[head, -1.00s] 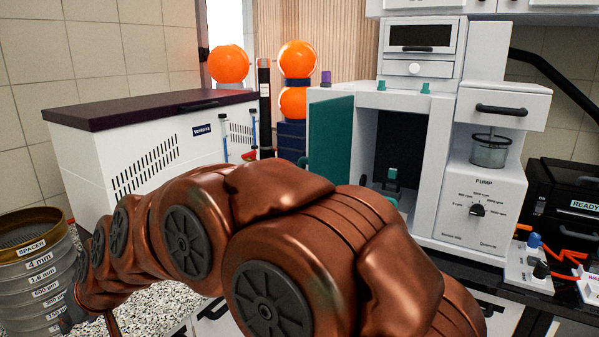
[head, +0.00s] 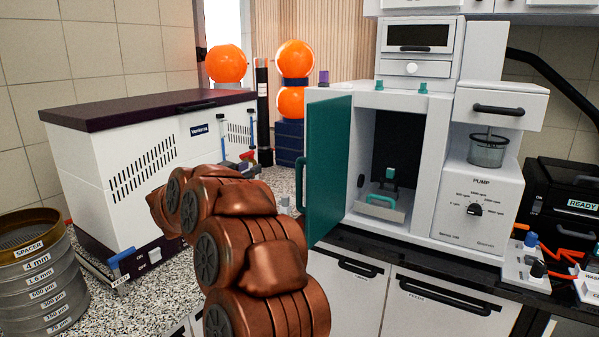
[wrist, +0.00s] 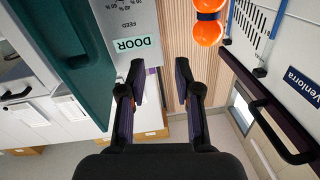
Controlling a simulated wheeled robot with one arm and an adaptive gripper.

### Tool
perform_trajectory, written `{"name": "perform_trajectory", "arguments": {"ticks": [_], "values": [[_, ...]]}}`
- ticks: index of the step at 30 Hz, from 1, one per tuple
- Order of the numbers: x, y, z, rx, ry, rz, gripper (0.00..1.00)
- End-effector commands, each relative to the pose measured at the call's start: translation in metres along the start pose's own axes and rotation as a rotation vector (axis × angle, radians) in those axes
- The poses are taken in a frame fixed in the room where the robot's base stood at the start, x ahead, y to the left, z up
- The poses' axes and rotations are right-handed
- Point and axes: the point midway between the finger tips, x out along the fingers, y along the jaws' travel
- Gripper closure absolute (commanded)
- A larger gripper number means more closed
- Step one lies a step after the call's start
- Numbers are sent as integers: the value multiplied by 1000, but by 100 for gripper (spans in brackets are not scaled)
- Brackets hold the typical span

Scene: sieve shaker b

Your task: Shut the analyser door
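The analyser (head: 400,110) is a tall white cabinet with a dark chamber. Its teal door (head: 328,165) stands open, swung out to the left of the chamber, with a teal handle (head: 301,184) near its outer edge. In the wrist view the door (wrist: 75,50) fills the upper left, left of my gripper (wrist: 160,78). The two dark fingers are apart with nothing between them. A grey panel (wrist: 135,18) with a DOOR label lies beyond the fingertips. In the head view my arm hides most of the gripper, left of the door.
A small tray with a teal handle (head: 380,199) sits in the chamber. A white Ventorra unit (head: 150,150) stands to the left, with orange spheres (head: 294,58) behind. Sieves (head: 38,275) are stacked at lower left. Cabinets with black handles (head: 440,297) are below the analyser.

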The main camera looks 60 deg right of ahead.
Motion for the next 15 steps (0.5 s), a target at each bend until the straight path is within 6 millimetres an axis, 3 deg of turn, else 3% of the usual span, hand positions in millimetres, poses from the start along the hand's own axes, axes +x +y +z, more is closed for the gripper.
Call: {"name": "perform_trajectory", "arguments": {"ticks": [3,6,15], "values": [[18,44,7,-40,21,180,67],[24,69,12,-70,27,280,67],[40,92,12,-91,32,352,67]]}}
